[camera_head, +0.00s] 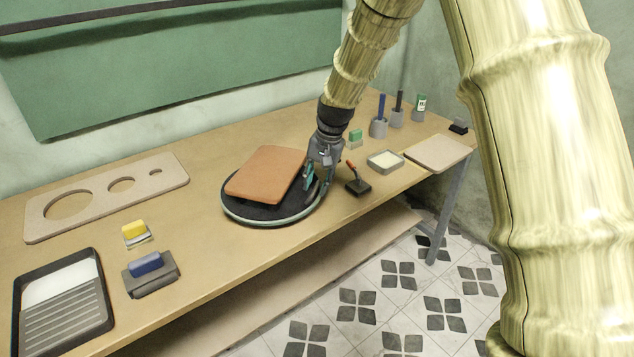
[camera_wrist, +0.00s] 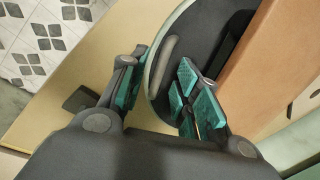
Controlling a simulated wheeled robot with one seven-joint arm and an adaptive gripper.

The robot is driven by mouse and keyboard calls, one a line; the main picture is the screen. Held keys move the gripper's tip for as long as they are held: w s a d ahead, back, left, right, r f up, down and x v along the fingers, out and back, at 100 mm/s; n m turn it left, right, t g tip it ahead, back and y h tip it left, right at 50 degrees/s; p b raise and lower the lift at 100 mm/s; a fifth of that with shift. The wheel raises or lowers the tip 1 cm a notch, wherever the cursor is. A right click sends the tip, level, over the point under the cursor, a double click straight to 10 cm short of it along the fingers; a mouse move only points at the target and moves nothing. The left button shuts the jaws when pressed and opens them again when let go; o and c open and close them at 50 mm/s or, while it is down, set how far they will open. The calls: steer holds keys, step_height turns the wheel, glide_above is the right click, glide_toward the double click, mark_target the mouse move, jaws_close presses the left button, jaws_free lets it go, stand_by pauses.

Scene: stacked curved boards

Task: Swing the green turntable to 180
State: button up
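The turntable (camera_head: 236,207) is a dark round disc with a pale green rim, lying on the workbench. A flat brown board (camera_head: 266,173) rests on it. My gripper (camera_head: 318,182) is at the disc's right edge, pointing down. In the wrist view my gripper (camera_wrist: 162,84) has its teal-padded fingers apart. The turntable's rim (camera_wrist: 153,68) and a grey raised bar (camera_wrist: 168,62) near it show between them. One finger is outside the rim and the other over the disc. Whether either finger touches the turntable cannot be told.
On the wooden workbench (camera_head: 205,226), a red-handled tool (camera_head: 358,182) and a shallow grey dish (camera_head: 385,161) stand close to the right of my gripper. Cups with tools (camera_head: 379,126) stand behind. A board with holes (camera_head: 105,197), a yellow block (camera_head: 134,230) and a tray (camera_head: 62,305) are left.

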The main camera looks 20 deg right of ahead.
steer(key=shift+a+f, duration=0.1)
steer(key=shift+f, duration=0.35)
jaws_close()
steer(key=shift+w, duration=0.15)
